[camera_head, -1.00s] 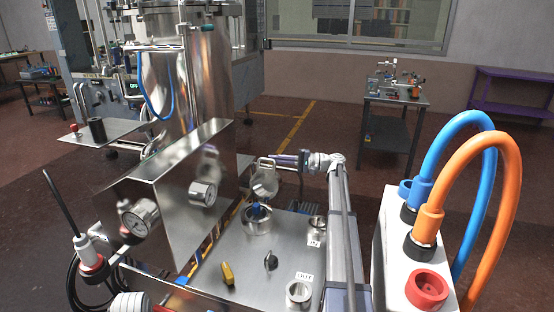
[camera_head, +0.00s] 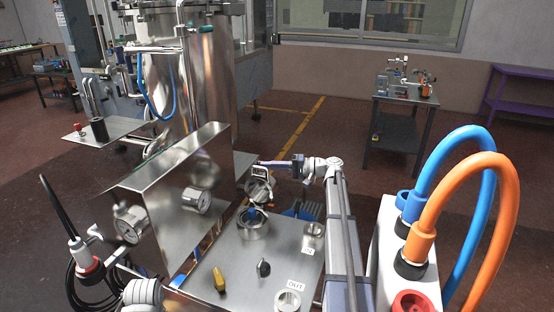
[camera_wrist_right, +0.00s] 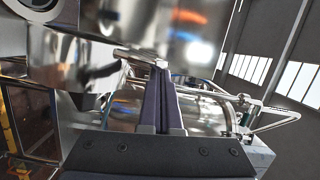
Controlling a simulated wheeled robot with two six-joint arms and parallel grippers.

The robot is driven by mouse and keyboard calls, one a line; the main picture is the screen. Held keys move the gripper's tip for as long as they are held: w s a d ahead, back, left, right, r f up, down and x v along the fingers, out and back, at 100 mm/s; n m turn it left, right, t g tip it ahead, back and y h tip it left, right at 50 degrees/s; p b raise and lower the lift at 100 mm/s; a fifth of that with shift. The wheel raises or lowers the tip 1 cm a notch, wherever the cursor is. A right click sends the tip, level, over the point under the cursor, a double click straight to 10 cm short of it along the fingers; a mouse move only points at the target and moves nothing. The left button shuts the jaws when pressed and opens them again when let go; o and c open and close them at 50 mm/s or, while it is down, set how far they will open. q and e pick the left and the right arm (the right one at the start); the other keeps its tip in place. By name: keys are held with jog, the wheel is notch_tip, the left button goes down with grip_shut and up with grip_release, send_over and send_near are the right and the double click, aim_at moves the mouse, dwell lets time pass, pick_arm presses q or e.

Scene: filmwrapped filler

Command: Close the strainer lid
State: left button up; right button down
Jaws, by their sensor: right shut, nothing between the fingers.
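The strainer (camera_head: 252,228) is a round metal cup on the steel panel, with some blue at its mouth. Its round metal lid (camera_head: 259,191) stands open, tilted up above the cup's far edge. My right gripper (camera_head: 262,164) reaches in from the right at the lid's upper edge; I cannot tell whether it touches it. In the right wrist view its dark fingers (camera_wrist_right: 161,66) are together and empty, beside a thin metal bar, with shiny curved metal filling the upper part. My left gripper is not in view.
The steel panel (camera_head: 240,262) also carries a yellow handle (camera_head: 219,280), a black knob (camera_head: 263,268) and ports labelled OUT and IN. A white block with blue and orange hoses (camera_head: 408,235) is at the right.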

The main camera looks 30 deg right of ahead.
jog(key=s+a+f+n+h, duration=0.2)
jog(key=s+a+n, duration=0.5)
jog(key=s+a, duration=0.15)
jog(key=s+a+f+n+h+b, duration=0.1)
jog(key=a+f+n+b, duration=0.1)
jog(key=f, duration=0.1)
jog(key=s+a+f+n+t+h+b, duration=0.1)
jog(key=a+f+n+b, duration=0.1)
jog(key=f+n+b, duration=0.1)
jog(key=s+a+f+n+b, duration=0.2)
jog(key=f+b, duration=0.1)
jog(key=f, duration=0.1)
jog(key=shift+s+a+f+n+h, duration=0.1)
jog(key=shift+a+n+h, duration=0.2)
jog(key=shift+n+h, duration=0.1)
jog(key=shift+a+f+b, duration=0.1)
jog(key=shift+f+b, duration=0.45)
jog(key=shift+b, duration=0.15)
jog(key=shift+s, duration=0.1)
